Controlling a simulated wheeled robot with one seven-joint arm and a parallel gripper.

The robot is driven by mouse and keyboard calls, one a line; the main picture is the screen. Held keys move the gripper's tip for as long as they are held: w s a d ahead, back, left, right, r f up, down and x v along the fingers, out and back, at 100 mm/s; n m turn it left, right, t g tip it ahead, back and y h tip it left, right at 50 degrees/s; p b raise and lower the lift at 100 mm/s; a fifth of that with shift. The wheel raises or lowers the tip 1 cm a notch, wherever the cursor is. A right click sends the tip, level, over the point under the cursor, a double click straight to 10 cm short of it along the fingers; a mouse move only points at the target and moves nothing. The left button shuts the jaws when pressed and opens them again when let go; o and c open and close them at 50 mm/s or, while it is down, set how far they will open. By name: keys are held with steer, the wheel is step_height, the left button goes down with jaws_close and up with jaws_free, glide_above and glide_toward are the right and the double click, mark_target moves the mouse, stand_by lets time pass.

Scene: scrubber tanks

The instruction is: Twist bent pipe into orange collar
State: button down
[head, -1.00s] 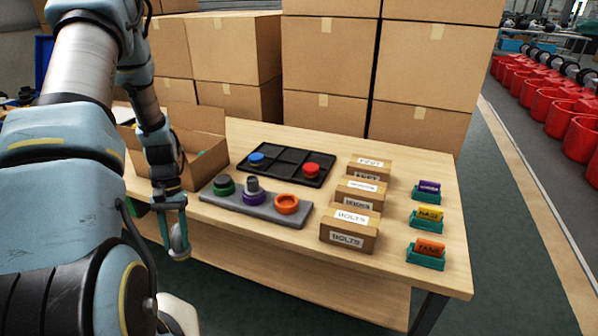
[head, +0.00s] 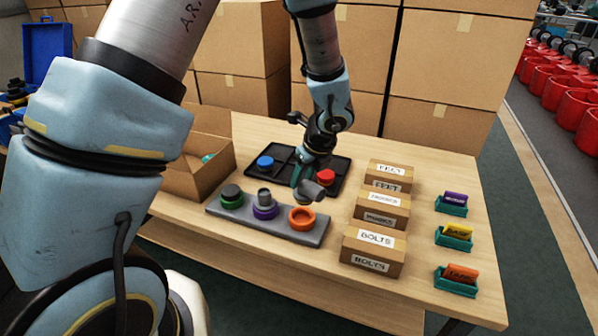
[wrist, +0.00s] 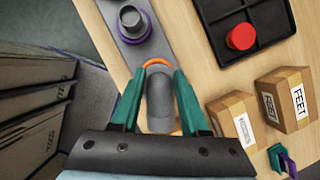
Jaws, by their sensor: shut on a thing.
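My gripper (head: 300,176) is shut on a grey bent pipe (head: 312,190) and holds it just above the orange collar (head: 302,220). In the wrist view the bent pipe (wrist: 160,100) sits between the two green fingers (wrist: 158,98). The orange collar (wrist: 157,62) shows only as an arc beyond the pipe; the rest is hidden. In the head view a gap seems to show between pipe and collar. The collar is on the right end of a grey base plate (head: 285,232).
The plate also carries a green collar with a dark cap (head: 231,196) and a purple collar with a grey pipe piece (head: 265,207). Behind is a black divided tray (head: 255,178) with a blue cap and a red cap (head: 326,177). Labelled boxes (head: 372,252) stand to the right.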

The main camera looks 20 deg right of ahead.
mark_target(303, 195)
steer(key=shift+f+b, duration=2.6)
steer(key=shift+f, duration=0.35)
steer(key=shift+w+a+r+p, duration=0.1)
steer(key=shift+r+p, duration=0.15)
steer(key=shift+p, duration=0.05)
steer(key=shift+w+a+r+p, duration=0.1)
steer(key=shift+w+r+p, duration=0.05)
steer(key=shift+r+p, duration=0.2)
steer(key=shift+f, duration=0.25)
steer(key=shift+f+b, duration=0.3)
steer(key=shift+b, duration=0.15)
steer(key=shift+f+b, duration=0.55)
steer(key=shift+f, duration=0.2)
steer(key=shift+m+h, duration=0.3)
steer(key=shift+m, duration=0.5)
